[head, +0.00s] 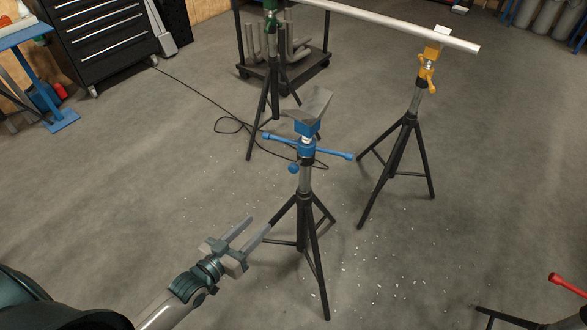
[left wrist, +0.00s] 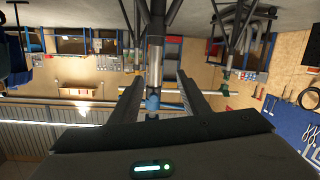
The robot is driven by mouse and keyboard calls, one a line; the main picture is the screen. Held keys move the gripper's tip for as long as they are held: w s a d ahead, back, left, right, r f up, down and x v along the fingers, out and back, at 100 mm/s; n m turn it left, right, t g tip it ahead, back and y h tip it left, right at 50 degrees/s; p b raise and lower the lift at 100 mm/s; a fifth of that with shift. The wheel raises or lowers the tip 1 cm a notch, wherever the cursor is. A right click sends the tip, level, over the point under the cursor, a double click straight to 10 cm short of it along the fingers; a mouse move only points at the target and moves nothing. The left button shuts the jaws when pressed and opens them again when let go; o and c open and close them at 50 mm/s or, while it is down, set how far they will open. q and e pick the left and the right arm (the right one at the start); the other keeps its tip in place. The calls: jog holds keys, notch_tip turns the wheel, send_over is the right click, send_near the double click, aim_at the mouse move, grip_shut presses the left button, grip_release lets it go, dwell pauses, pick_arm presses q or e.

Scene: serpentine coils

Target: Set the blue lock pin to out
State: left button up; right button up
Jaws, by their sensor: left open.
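The blue lock pin (head: 293,169) is a small round knob low on the left side of the blue collar (head: 308,148) of the middle tripod stand (head: 305,180). A long blue cross handle (head: 335,154) runs through the collar, and a grey V-shaped rest sits on top. My left gripper (head: 260,223) is open and empty, below and left of the pin, apart from the stand. In the left wrist view, which is upside down, the stand's post (left wrist: 155,55) and blue parts (left wrist: 152,103) show between the open fingers. My right gripper is not in view.
A yellow-topped stand (head: 428,65) and a green-topped stand (head: 271,30) carry a long pale pipe (head: 400,27) behind. A red handle (head: 567,284) shows at lower right. A black cable (head: 235,125) lies on the floor.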

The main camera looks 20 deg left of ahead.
aim_at(291, 172)
pick_arm(q)
notch_tip(291, 172, up, 8)
jog(key=t+h, duration=0.1)
jog(key=shift+w+d+r+t+h, duration=0.2)
jog(key=shift+w+d+t+h, duration=0.1)
jog(key=shift+w, duration=0.05)
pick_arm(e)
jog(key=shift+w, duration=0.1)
pick_arm(q)
jog(key=shift+w, duration=0.1)
jog(key=p+x, duration=0.1)
jog(key=x, duration=1.6)
jog(key=shift+w+f+p, duration=0.1)
jog(key=shift+p, duration=0.3)
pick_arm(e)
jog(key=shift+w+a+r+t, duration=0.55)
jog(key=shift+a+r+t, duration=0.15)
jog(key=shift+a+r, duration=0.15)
